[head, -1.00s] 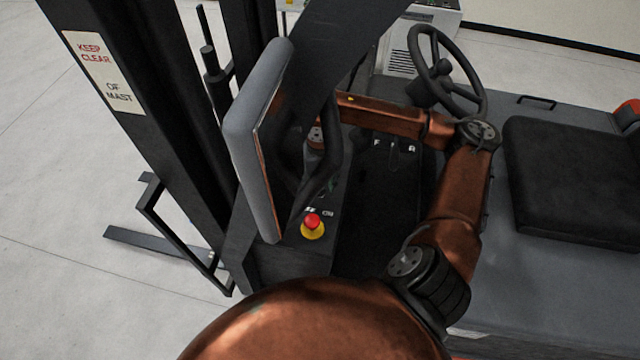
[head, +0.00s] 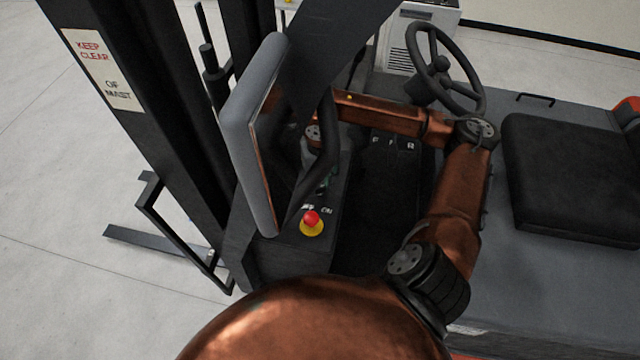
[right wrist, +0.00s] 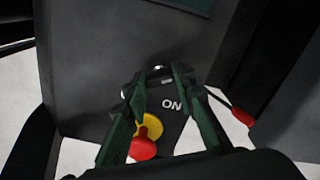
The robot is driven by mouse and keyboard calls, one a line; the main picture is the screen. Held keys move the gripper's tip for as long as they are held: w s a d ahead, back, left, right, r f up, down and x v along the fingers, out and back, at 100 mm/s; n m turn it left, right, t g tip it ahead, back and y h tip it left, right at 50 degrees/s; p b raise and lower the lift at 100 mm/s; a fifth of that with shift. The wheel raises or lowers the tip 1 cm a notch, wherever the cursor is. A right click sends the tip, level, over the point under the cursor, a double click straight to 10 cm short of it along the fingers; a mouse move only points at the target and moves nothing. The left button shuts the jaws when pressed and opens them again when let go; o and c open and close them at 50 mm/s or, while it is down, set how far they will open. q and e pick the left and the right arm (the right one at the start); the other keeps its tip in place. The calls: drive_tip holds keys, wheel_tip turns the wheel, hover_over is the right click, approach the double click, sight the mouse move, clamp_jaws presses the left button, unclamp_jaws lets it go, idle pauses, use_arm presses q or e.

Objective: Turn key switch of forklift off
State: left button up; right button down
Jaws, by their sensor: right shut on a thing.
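The key switch (right wrist: 157,71) shows in the right wrist view as a small silvery part on the dark panel, beside the white ON label (right wrist: 171,105). My right gripper (right wrist: 160,82) has its green fingers on either side of it, shut on the key. Most of the key is hidden between the fingertips, so its angle cannot be told. In the head view my right gripper (head: 325,184) is small and partly hidden behind the dark bar, just above the ON label. My left gripper is not in view.
A red stop button on a yellow base (head: 312,222) sits close to the gripper; it also shows in the right wrist view (right wrist: 143,147).

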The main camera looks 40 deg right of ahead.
drive_tip(key=shift+f+n+b, duration=0.15)
drive_tip(key=shift+n+b, duration=0.45)
drive_tip(key=shift+b, duration=0.45)
drive_tip(key=n+b, duration=0.5)
drive_tip(key=b, duration=0.1)
drive_tip(key=n+b, duration=0.2)
drive_tip(key=n, duration=0.1)
drive_tip(key=shift+n+b, duration=0.85)
drive_tip(key=shift+n, duration=0.45)
drive_tip(key=shift+r, duration=0.2)
drive_tip(key=c, duration=1.6)
unclamp_jaws()
